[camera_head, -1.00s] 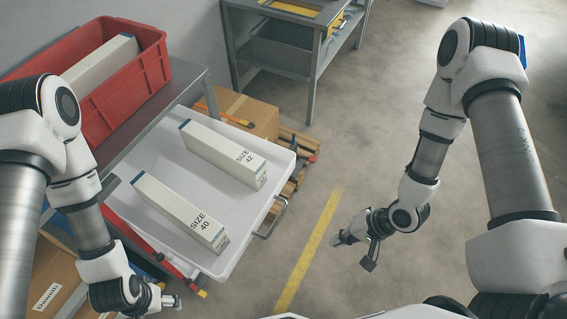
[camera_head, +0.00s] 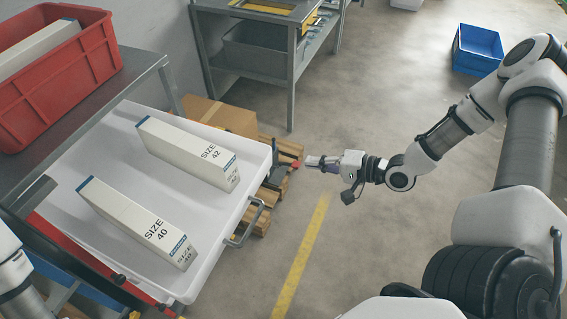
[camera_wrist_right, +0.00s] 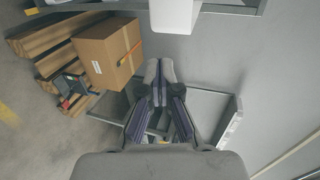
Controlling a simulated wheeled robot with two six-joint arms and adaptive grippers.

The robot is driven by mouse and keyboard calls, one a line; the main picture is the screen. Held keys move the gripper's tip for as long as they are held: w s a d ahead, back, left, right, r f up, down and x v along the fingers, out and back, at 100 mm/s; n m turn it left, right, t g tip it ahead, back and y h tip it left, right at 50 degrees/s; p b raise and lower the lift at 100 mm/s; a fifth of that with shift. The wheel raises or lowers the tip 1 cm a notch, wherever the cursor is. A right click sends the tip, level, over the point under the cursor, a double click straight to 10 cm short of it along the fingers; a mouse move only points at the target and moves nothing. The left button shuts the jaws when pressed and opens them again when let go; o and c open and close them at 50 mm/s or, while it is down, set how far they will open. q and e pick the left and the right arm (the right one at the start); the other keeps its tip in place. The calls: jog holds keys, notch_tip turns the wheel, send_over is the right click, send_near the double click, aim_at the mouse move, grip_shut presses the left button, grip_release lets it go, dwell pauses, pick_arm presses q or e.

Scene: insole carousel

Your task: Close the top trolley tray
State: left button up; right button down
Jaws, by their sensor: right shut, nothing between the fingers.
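The white top trolley tray (camera_head: 110,237) is pulled out from under the grey trolley top (camera_head: 95,100). A wire handle (camera_head: 247,222) is on its front edge. Two white boxes lie on the tray, marked SIZE 42 (camera_head: 185,150) and SIZE 40 (camera_head: 135,220). My right gripper (camera_head: 312,161) is shut and empty, right of the tray's front and apart from the handle. In the right wrist view its fingers (camera_wrist_right: 160,70) are together. Of my left arm only a link shows at the lower left; its gripper is out of the picture.
A red crate (camera_head: 75,95) with a white box stands on the trolley top. A cardboard box (camera_head: 220,115) and a wooden pallet (camera_head: 283,150) are behind the tray. A grey workbench (camera_head: 292,70) and a blue crate (camera_head: 478,50) stand farther back.

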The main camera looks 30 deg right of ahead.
aim_at(200, 136)
jog(key=r+x, duration=0.1)
jog(key=x, duration=0.7)
jog(key=shift+w+a+b, duration=0.25)
jog(key=shift+b, duration=0.1)
jog(key=shift+w+f, duration=0.1)
jog(key=w+a+b, duration=0.1)
jog(key=w+a, duration=0.1)
jog(key=w+a+b, duration=0.2)
jog(key=w, duration=0.1)
jog(key=w+a+b, duration=0.2)
jog(key=w, duration=0.1)
jog(key=shift+a+f, duration=0.2)
jog(key=shift+a, duration=0.05)
jog(key=w+a, duration=0.3)
jog(key=w, duration=0.1)
jog(key=w+a+b, duration=0.1)
jog(key=w+a, duration=0.3)
jog(key=w, duration=0.1)
jog(key=w+a, duration=0.3)
jog(key=w, duration=0.1)
jog(key=shift+w+a+r+b, duration=0.2)
jog(key=shift+w+r+b, duration=0.05)
jog(key=shift+b, duration=0.1)
